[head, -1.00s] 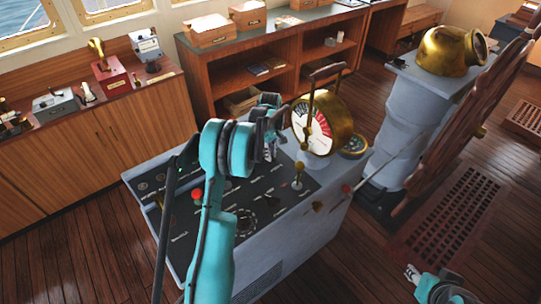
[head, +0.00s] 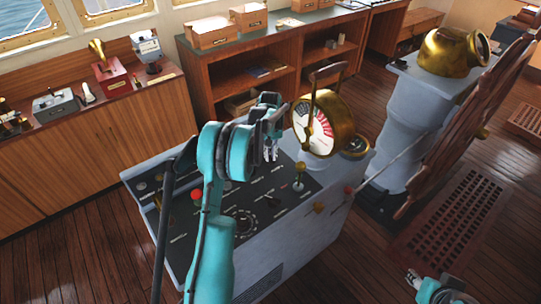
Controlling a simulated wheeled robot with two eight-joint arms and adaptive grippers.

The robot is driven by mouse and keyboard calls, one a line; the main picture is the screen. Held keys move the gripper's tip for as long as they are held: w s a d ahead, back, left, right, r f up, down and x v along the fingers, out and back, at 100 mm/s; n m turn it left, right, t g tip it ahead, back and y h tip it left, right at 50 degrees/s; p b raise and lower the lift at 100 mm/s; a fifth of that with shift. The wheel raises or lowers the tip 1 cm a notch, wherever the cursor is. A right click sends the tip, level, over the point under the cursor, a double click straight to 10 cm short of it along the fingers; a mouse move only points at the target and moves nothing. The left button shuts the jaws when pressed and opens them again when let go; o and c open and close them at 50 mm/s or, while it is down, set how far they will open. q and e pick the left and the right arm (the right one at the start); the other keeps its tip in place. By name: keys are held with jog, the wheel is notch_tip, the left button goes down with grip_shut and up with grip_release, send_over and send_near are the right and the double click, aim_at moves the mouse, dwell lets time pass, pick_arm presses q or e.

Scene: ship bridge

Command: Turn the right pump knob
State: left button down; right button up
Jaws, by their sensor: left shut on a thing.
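The grey control console (head: 290,240) stands in the middle, with a dark panel (head: 270,222) of dials, labels and small knobs on top. My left gripper (head: 270,154) points down over the panel's back part, left of the brass telegraph. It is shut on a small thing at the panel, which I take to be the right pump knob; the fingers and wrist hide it. The panel's labels are too small to read. My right gripper (head: 412,279) is low at the right, over the floor and away from the console; its opening is unclear.
The brass telegraph (head: 322,130) with its upright lever stands close right of my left gripper. A red-topped knob (head: 196,194) and a small brass lever (head: 299,180) rise from the panel. A grey pedestal (head: 398,135) stands at the right. Wooden floor lies open in front.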

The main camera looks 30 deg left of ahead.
aim_at(271, 157)
dwell(0.5)
pick_arm(q)
jog(key=c, duration=1.6)
grip_release()
notch_tip(271, 157, up, 12)
